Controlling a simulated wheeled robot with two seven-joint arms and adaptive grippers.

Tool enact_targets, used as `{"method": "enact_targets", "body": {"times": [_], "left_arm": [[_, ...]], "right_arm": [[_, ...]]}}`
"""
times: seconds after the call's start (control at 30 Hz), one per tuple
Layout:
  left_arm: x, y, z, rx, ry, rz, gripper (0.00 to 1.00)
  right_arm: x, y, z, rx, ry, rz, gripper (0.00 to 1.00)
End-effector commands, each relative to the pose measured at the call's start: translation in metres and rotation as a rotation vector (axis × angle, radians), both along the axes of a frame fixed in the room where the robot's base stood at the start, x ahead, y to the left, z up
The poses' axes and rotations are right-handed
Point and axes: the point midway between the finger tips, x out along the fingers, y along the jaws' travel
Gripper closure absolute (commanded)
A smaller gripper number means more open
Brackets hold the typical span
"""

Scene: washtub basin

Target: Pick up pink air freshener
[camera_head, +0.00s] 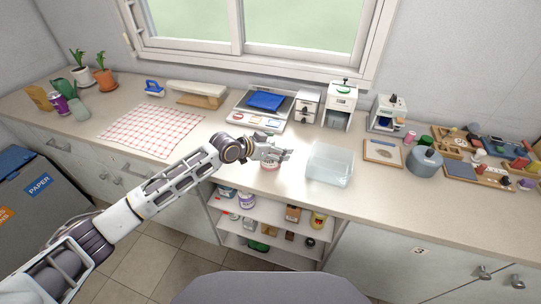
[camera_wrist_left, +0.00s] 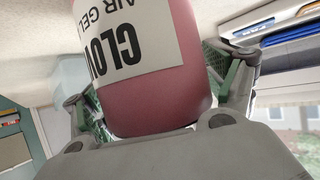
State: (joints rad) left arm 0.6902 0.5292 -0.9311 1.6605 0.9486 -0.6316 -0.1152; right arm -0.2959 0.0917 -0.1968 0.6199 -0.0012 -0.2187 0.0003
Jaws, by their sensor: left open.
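The pink air freshener (camera_head: 268,164) stands on the counter, partly hidden behind my left gripper (camera_head: 279,153) in the head view. In the left wrist view the air freshener (camera_wrist_left: 165,75) is large and close, a pink cylinder with a white label reading "AIR GEL". It sits between the two spread fingers of my left gripper, one on each side. The gripper is open, and I cannot tell whether either finger touches the air freshener. My right gripper is not in view.
A clear plastic tub (camera_head: 330,163) stands just right of the gripper. A scale with a blue item (camera_head: 264,101) is behind it. A red checked cloth (camera_head: 152,130) lies to the left. Open shelves (camera_head: 262,229) with several items are below the counter's front edge.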

Motion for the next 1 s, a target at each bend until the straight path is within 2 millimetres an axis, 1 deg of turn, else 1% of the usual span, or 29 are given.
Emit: {"method": "enact_targets", "body": {"times": [0.47,0.87,0.9,1.0], "left_arm": [[0.0004,-0.0003,-0.0004,0.0,0.0,0.0,0.15],[0.0002,-0.0003,-0.0003,0.0,0.0,0.0,0.66],[0.0005,-0.0004,0.0006,-0.002,-0.001,0.0,0.67],[0.0005,-0.0004,0.0006,-0.002,-0.001,0.0,0.68]], "right_arm": [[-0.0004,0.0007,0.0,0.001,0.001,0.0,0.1],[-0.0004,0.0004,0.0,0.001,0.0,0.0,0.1],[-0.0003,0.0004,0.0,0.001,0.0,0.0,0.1],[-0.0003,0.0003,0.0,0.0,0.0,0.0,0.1]]}}
